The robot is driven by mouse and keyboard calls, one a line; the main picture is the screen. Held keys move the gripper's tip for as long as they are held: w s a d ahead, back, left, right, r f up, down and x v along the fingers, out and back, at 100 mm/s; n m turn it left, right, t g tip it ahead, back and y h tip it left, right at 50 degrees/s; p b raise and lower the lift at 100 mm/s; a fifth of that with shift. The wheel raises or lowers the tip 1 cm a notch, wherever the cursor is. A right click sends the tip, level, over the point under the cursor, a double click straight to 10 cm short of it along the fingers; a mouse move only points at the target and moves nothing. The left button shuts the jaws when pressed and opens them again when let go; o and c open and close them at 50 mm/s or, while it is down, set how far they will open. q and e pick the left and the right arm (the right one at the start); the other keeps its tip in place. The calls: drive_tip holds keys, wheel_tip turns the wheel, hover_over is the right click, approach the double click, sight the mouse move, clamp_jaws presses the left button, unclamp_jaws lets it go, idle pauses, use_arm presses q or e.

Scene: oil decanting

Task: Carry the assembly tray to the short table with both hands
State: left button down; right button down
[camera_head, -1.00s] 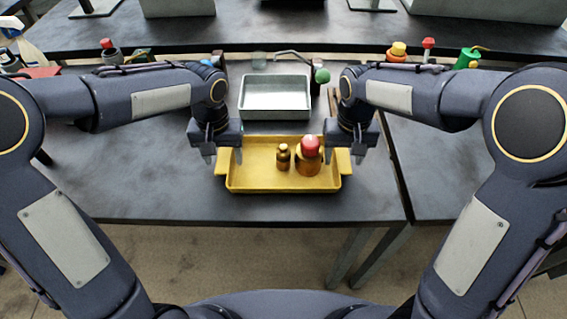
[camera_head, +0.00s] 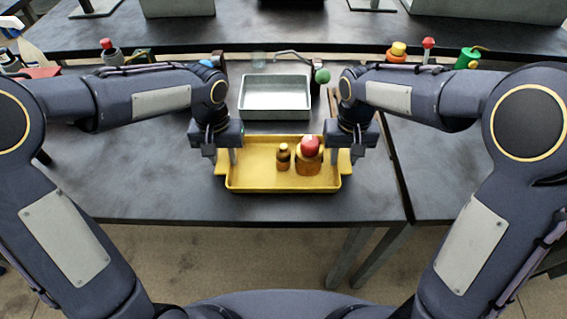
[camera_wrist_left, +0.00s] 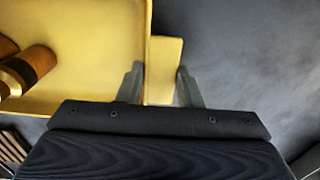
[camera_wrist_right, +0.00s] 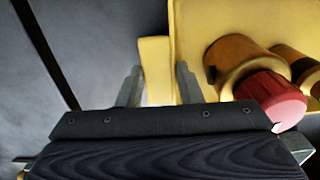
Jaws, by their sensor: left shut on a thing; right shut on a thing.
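The yellow assembly tray (camera_head: 250,184) rests on the dark table in the middle of the head view.
A grey metal basin (camera_head: 275,95) stands just behind the tray, with a green-ended tap (camera_head: 321,75) beside it. The dark table (camera_head: 130,190) is clear left of the tray. A second table surface (camera_head: 425,170) lies to the right across a gap. Several colourful items stand at the back.

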use_arm(q)
drive_tip(key=shift+r, duration=0.15)
use_arm(e)
drive_tip(key=shift+r, duration=0.15)
